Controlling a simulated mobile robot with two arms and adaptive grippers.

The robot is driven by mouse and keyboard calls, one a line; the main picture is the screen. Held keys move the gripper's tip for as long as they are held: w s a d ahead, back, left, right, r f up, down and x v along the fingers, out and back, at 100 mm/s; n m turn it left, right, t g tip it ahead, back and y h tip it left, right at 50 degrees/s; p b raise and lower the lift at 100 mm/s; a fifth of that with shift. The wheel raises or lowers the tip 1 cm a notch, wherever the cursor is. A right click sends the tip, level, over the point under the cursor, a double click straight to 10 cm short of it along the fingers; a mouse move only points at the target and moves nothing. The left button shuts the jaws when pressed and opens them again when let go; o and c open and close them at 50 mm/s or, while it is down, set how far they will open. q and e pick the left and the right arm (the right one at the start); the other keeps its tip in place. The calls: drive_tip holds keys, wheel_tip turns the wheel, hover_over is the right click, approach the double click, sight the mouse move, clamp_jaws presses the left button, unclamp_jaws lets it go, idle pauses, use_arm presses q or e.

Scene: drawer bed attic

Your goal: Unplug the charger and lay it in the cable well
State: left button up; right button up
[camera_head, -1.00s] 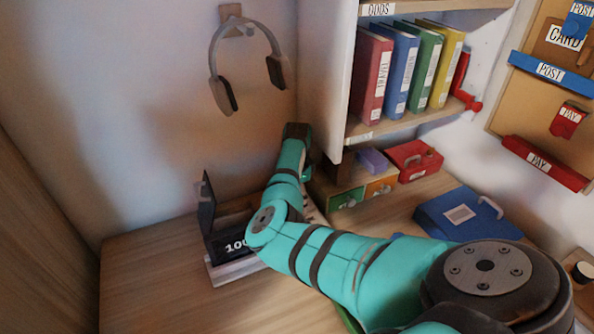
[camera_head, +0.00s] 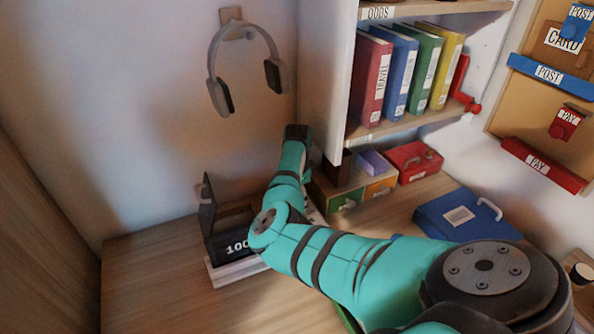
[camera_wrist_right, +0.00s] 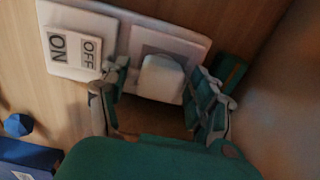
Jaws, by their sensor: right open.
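The white charger (camera_wrist_right: 161,78) sits in a pale wall socket plate (camera_wrist_right: 192,46) in the right wrist view. My right gripper (camera_wrist_right: 157,72) is open, with one finger on each side of the charger. I cannot tell whether the fingers touch it. In the head view my right arm reaches down and away toward the back of the desk, and its gripper and the charger are hidden there. I cannot make out the cable well for certain. My left gripper is not in view.
A white switch plate (camera_wrist_right: 76,39) marked ON and OFF is left of the socket. Headphones (camera_head: 222,93) hang above.

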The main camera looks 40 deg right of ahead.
drive_tip(key=shift+p, duration=0.3)
drive_tip(key=shift+c, duration=0.4)
clamp_jaws()
idle(0.3)
drive_tip(key=shift+r, duration=0.15)
